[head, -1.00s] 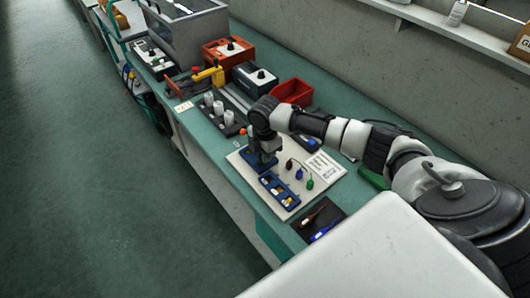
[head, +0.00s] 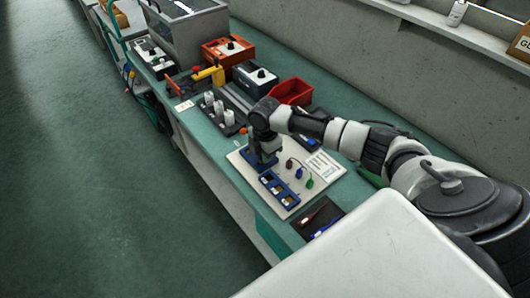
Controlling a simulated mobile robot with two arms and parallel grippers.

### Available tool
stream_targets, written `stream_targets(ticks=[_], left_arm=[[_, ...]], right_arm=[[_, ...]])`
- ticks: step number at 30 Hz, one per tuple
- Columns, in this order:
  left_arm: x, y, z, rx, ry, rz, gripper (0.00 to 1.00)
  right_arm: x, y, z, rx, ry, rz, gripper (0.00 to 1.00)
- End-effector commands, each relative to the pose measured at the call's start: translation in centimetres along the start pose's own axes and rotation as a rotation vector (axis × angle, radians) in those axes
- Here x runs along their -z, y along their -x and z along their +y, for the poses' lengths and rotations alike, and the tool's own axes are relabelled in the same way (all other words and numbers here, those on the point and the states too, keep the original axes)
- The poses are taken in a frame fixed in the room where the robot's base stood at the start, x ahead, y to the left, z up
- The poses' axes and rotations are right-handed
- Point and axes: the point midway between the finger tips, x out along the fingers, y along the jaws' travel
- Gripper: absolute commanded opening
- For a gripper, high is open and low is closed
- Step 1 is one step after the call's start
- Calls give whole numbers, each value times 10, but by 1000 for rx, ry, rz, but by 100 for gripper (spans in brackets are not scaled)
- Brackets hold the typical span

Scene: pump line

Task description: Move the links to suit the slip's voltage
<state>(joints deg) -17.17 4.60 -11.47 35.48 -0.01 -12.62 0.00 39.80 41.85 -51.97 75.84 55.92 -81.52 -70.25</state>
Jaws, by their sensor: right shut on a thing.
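A blue terminal block (head: 291,206) lies along the front of a pale board (head: 248,178) on the bench. Small pale and brass-coloured pieces (head: 277,187), perhaps links, sit in its compartments. My right gripper (head: 265,164) points down at the block's far end. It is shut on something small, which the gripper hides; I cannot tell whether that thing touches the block. A white printed sheet (head: 327,164) lies at the board's right side. A small slip (head: 184,106) lies at the bench's front edge; its writing is too small to read. My left gripper is out of view.
Cable ends with brown, blue and green sleeves (head: 298,174) lie right of the block. A dark tray (head: 317,219) with tools is nearer. White cylinders (head: 219,107), a red bin (head: 291,91) and instrument boxes (head: 255,78) stand farther back. The floor at left is clear.

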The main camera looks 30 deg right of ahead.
Motion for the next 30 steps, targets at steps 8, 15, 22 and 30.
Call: stream_targets(ticks=[8,15,22,30], left_arm=[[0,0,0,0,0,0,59],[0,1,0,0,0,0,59],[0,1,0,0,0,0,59],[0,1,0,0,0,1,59]], right_arm=[[0,0,0,0,0,1,0],[1,-4,0,0,1,1,0],[1,-6,0,0,1,1,0],[1,-6,0,0,0,1,0]])
